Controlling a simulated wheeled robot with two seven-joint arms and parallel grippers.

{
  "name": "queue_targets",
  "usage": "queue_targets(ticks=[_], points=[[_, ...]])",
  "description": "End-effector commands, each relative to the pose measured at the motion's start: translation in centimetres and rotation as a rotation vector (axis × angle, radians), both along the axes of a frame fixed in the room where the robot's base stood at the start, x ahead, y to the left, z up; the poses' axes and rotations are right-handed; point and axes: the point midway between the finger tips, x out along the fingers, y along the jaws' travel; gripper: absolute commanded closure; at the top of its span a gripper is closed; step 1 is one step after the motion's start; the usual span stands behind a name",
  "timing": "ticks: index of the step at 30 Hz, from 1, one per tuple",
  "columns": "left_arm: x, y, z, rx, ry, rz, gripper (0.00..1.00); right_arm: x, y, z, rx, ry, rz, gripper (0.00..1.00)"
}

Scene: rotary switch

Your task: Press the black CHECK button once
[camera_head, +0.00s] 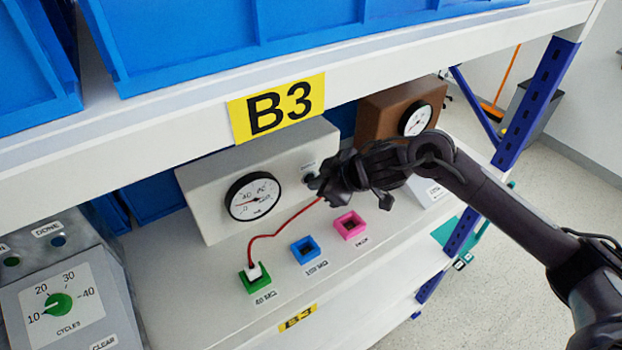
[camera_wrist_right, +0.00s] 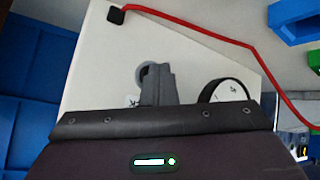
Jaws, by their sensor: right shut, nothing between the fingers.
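A pale box with a round dial gauge (camera_head: 253,197) stands on the shelf in the head view. At its right end is a small dark round button (camera_head: 308,179) under a small label that I cannot read. In the wrist view a round grey-dark part (camera_wrist_right: 147,74) shows behind my fingers, partly hidden by them. My right gripper (camera_head: 318,187) is shut and empty, its tips right at this button; I cannot tell whether they touch it. The shut fingers also show in the wrist view (camera_wrist_right: 158,84). My left gripper is not in view.
A red cable (camera_head: 278,233) runs from a plug in the green socket (camera_head: 256,278) up to the box near my gripper. Blue (camera_head: 305,250) and pink (camera_head: 350,226) sockets stand in front. A brown gauge box (camera_head: 386,110) stands behind. The upper shelf edge (camera_head: 420,68) is above.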

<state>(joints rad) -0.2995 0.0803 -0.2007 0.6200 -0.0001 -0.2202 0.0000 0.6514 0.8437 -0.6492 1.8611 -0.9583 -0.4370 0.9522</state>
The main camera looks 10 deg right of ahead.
Motion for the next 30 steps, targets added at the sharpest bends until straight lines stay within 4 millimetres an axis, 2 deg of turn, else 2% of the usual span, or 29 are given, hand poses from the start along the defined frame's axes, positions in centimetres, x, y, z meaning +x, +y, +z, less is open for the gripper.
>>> queue_targets(ticks=[7,16,26,30], points=[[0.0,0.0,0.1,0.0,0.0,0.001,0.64,-0.2,-0.1,0.1,0.001,-0.002,0.0,1.0],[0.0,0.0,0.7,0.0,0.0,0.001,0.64,-1.5,-0.6,0.1,0.0,-0.001,0.0,1.0],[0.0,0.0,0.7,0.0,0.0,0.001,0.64,-1.7,-0.6,0.0,0.001,-0.001,0.0,1.0],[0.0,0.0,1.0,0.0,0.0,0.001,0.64,-2.7,-1.1,0.0,-0.002,0.001,0.0,1.0]])
